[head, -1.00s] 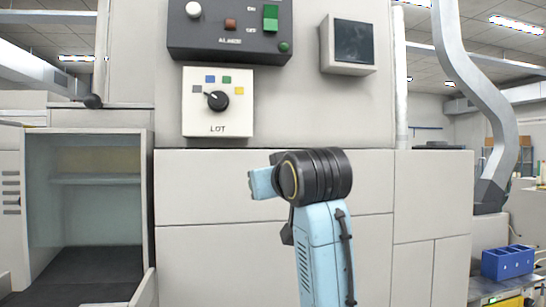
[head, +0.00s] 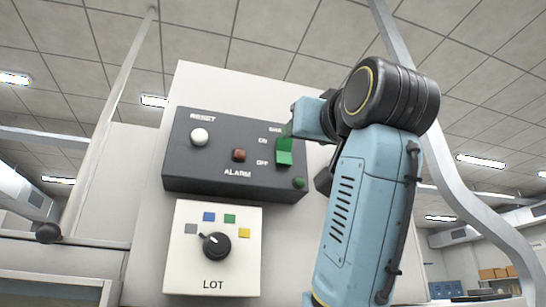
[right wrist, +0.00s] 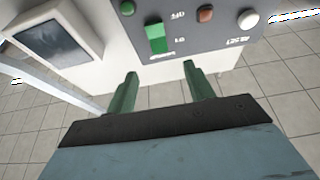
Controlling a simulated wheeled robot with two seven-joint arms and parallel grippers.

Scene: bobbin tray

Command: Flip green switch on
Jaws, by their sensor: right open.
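The green switch (head: 284,151) sits on the dark control panel (head: 215,182), between the ON and OFF labels at its left and above a green lamp. Its lower half looks brighter than its upper half. My right gripper (right wrist: 158,84) is open and empty. In the right wrist view its two green fingers are spread apart, and the switch (right wrist: 156,38) lies beyond the tips, roughly in line with the gap. In the head view the right arm comes up from below, and the gripper is just right of and above the switch, its fingers mostly hidden. No contact is visible.
A white RESET button (head: 199,137), a red ALARM button (head: 239,155) and the green lamp (head: 298,183) share the panel. Below is a LOT dial box (head: 184,270) with a black knob (head: 216,246). A screen (right wrist: 62,36) shows beside the panel in the right wrist view.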

